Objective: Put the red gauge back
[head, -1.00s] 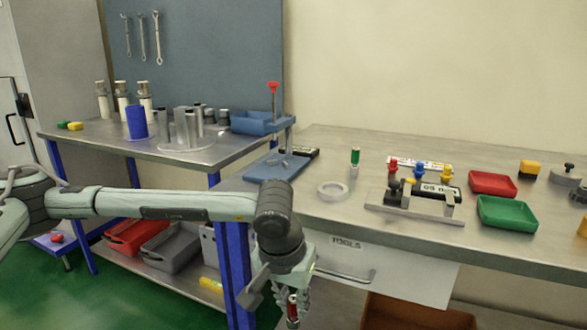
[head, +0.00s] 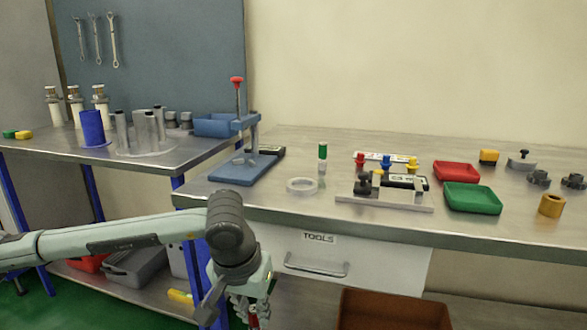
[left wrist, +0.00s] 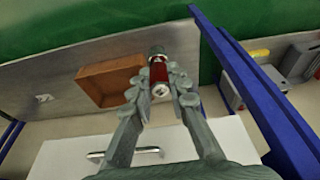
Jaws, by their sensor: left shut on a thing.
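My left gripper (left wrist: 160,85) is shut on the red gauge (left wrist: 158,70), a small red cylinder with metal ends. In the head view the left gripper (head: 252,306) is at the lower edge, in front of and below the bench top, with the red gauge (head: 253,317) pointing down from its fingers. A similar green-topped gauge (head: 322,152) stands upright on the bench. My right gripper is not in view.
The steel bench (head: 300,215) carries a pale ring (head: 301,185), a blue press (head: 243,172), a fixture with coloured knobs (head: 385,203), a red tray (head: 456,171) and a green tray (head: 472,198). Below are a drawer (head: 317,265) and a brown bin (head: 394,310).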

